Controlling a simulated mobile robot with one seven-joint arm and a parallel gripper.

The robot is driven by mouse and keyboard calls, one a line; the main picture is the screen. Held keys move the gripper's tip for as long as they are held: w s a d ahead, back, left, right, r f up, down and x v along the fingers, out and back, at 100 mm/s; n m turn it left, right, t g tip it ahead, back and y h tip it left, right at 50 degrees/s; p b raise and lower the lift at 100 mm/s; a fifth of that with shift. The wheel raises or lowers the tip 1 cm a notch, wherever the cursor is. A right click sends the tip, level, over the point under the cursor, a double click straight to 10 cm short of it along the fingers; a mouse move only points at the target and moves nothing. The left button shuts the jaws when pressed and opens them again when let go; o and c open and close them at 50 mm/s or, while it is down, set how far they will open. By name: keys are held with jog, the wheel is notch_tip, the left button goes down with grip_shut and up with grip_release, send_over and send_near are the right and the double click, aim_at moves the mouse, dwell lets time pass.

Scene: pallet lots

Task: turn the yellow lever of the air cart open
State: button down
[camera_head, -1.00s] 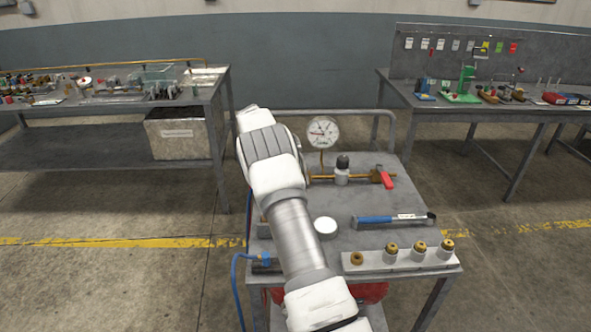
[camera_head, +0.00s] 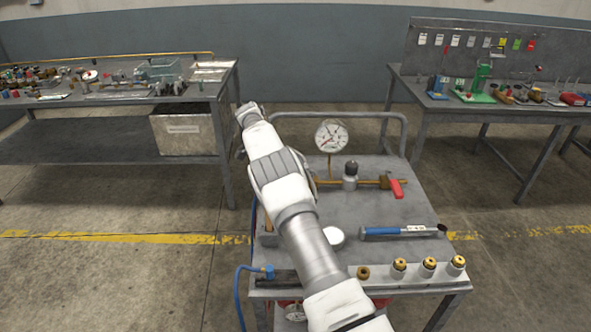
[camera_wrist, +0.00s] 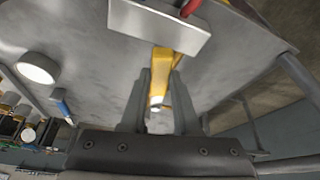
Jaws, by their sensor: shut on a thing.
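The air cart (camera_head: 385,212) stands in front of me with a grey top, a round gauge (camera_head: 331,137) and a brass pipe with a red lever (camera_head: 396,188). The yellow lever (camera_wrist: 161,60) shows in the wrist view between the two fingers of my gripper (camera_wrist: 160,80), which is shut on it. A grey block (camera_wrist: 158,27) lies just beyond the lever there. In the head view my arm hides the yellow lever and my gripper at the cart's left side.
On the cart top are a blue-handled tool (camera_head: 400,231), a white round cap (camera_head: 333,237) and a rail with several brass fittings (camera_head: 400,267). A blue hose (camera_head: 240,290) hangs at the left. Workbenches stand left (camera_head: 110,98) and right (camera_head: 540,112).

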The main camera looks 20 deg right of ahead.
jog(key=shift+w, duration=0.1)
dwell(0.3)
jog(key=c, duration=0.6)
grip_release()
jog(key=shift+c, duration=0.2)
jog(key=p+v, duration=1.7)
jog(key=shift+r+p, duration=0.15)
jog(key=shift+p, duration=0.15)
jog(key=shift+w+a, duration=0.1)
